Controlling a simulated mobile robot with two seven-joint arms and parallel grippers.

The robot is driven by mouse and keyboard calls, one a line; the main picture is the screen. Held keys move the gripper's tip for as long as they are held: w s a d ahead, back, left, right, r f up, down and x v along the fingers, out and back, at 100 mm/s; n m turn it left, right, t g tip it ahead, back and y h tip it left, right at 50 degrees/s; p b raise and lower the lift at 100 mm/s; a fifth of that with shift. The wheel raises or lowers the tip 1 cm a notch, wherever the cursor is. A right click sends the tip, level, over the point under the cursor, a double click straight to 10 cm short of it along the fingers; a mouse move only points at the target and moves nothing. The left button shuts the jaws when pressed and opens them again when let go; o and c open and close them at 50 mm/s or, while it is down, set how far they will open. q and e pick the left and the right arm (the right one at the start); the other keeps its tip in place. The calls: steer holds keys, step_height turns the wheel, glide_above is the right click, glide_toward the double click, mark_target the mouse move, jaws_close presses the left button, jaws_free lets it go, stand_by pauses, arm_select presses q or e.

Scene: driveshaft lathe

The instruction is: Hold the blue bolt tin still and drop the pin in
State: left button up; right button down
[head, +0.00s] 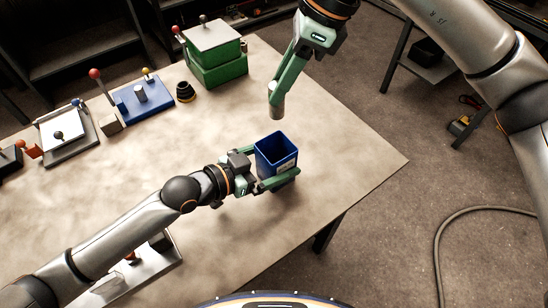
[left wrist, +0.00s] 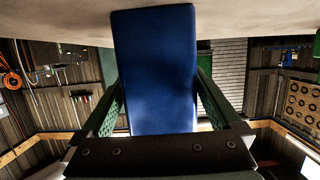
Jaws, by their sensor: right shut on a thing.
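The blue bolt tin (head: 270,160) is an open-topped square box standing upright near the table's right side. It fills the middle of the left wrist view (left wrist: 155,75). My left gripper (head: 272,172) is open, with one green finger on each side of the tin; whether either touches it is hard to tell. My right gripper (head: 276,92) is above and behind the tin, pointing down. It is shut on the pin (head: 277,112), a short grey cylinder hanging from its fingertips, clear of the tin. The inside of the tin is dark.
On the table (head: 345,150) stand a green box (head: 218,65), a blue fixture (head: 145,100) with a grey post, a black stepped part (head: 185,92) and a white-topped fixture (head: 66,132). The tabletop right of the tin is clear up to its edge.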

arm_select(q)
steer(key=c, duration=1.1)
steer(key=shift+f, duration=0.2)
arm_select(e)
steer(key=shift+r, duration=0.1)
stand_by(0.3)
arm_select(q)
steer(key=shift+s+f, duration=0.1)
steer(key=shift+f, duration=0.05)
arm_select(e)
step_height(320, 180, down, 12)
steer(key=d, duration=0.1)
steer(key=shift+d+r, duration=0.25)
steer(key=shift+d, duration=0.15)
steer(key=c, duration=0.5)
jaws_free()
steer(key=v, duration=1.2)
steer(key=shift+r, duration=0.1)
